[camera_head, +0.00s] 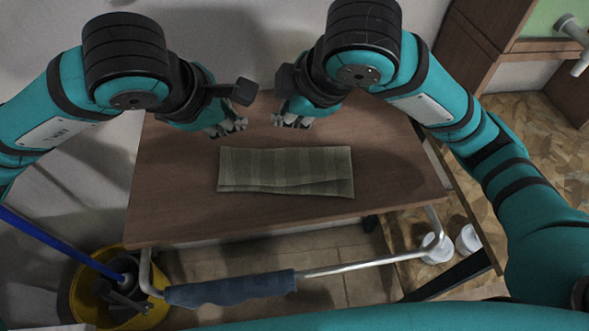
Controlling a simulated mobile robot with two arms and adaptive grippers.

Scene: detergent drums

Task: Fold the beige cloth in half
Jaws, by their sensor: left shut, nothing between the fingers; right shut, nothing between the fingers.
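The beige cloth (285,165) lies on the wooden table (180,205), near its middle. It looks olive-beige with faint stripes and forms a long flat strip. A layered edge runs along its near side, so it appears folded over. My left gripper (238,126) is shut and empty, just beyond the cloth's far left corner. My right gripper (292,122) is shut and empty, beyond the middle of the cloth's far edge. Neither gripper appears to touch the cloth.
The table is bare around the cloth. A metal rail with a dark blue cloth (232,289) runs along the near side. A yellow bucket (80,298) with a blue-handled mop stands at lower left. White containers (467,240) stand at lower right. A wooden cabinet (480,45) is at upper right.

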